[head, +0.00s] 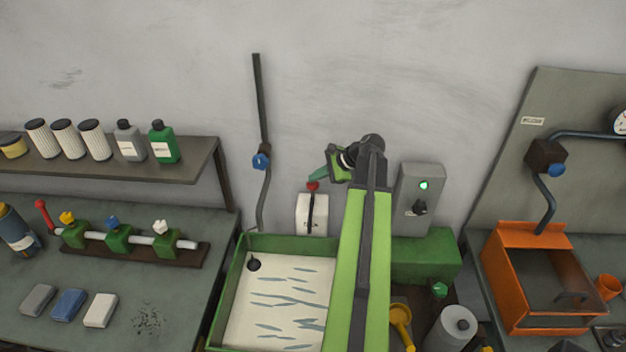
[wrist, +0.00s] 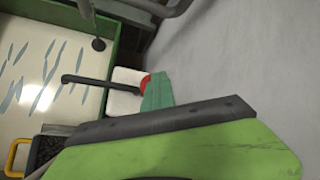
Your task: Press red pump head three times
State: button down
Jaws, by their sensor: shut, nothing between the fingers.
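The red pump head (head: 313,186) sits on top of a white bottle (head: 311,212) with a dark strip down its front, against the wall behind the green tray. My gripper (head: 318,177) is shut and empty, its teal fingertips right at the top of the red pump head. In the wrist view the fingertips (wrist: 152,92) cover much of the red head (wrist: 146,82), and only a red edge shows. Whether they touch or press it I cannot tell. The white bottle (wrist: 122,92) shows beyond, with a dark bar in front of it.
A green-rimmed tray (head: 232,290) with a pale streaked sheet lies in front of the bottle. A grey switch box (head: 418,200) with a lit green lamp is to the right. A blue-valved pipe (head: 262,160) runs up the wall to the left.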

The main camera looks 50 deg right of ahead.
jog(key=shift+r+p, duration=0.85)
jog(key=shift+r, duration=0.25)
notch_tip(320, 180, up, 5)
jog(key=p, duration=0.5)
